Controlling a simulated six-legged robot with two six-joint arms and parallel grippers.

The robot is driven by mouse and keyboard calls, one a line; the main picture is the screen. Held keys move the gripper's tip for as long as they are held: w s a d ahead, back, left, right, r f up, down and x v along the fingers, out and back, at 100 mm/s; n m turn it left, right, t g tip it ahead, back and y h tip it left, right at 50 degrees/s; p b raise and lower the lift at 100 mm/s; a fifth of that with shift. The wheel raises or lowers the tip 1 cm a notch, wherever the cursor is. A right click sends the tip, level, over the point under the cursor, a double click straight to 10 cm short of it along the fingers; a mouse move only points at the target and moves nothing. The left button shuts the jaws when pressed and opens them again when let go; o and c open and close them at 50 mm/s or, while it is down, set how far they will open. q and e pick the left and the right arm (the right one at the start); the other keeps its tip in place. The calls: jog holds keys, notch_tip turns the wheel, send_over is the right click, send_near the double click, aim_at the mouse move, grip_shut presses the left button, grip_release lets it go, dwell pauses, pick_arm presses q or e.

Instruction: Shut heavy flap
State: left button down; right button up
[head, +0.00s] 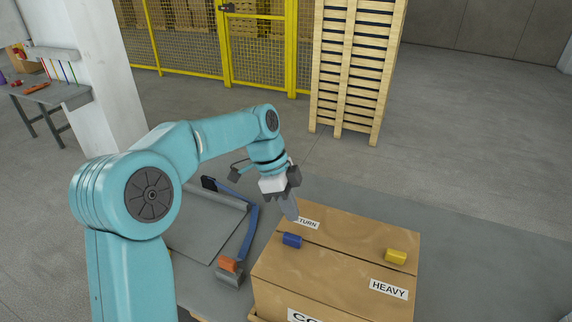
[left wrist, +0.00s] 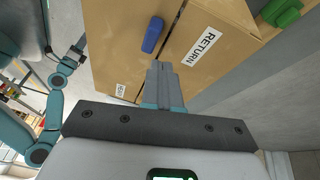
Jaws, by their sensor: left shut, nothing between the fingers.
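A brown carton (head: 335,265) stands in front of me with its top flaps lying about flat. The flap labelled HEAVY (head: 388,289) is the near one; a RETURN label (head: 309,223) is across the seam behind it. In the left wrist view the RETURN label (left wrist: 202,46) and the seam also show. My left gripper (head: 292,212) is shut and empty, pointing down beside the RETURN label. Its fingers (left wrist: 160,68) hide part of the seam; I cannot tell if they touch the cardboard. My right gripper (left wrist: 79,43) shows small at left in the left wrist view; its jaws are unclear.
A blue block (head: 292,240) and a yellow block (head: 396,256) are on the carton top. A grey plate with a blue lever (head: 248,232) and an orange block (head: 228,264) lies left of the carton. The grey table (head: 500,265) is clear at right. Stacked pallets (head: 355,70) stand behind.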

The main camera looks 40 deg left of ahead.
pick_arm(q)
jog(key=w+a+r+p, duration=0.1)
jog(key=w+a+r, duration=0.3)
jog(key=w, duration=0.2)
jog(key=shift+a+r+p, duration=0.25)
jog(key=shift+r+p, duration=0.05)
jog(key=shift+p, duration=0.05)
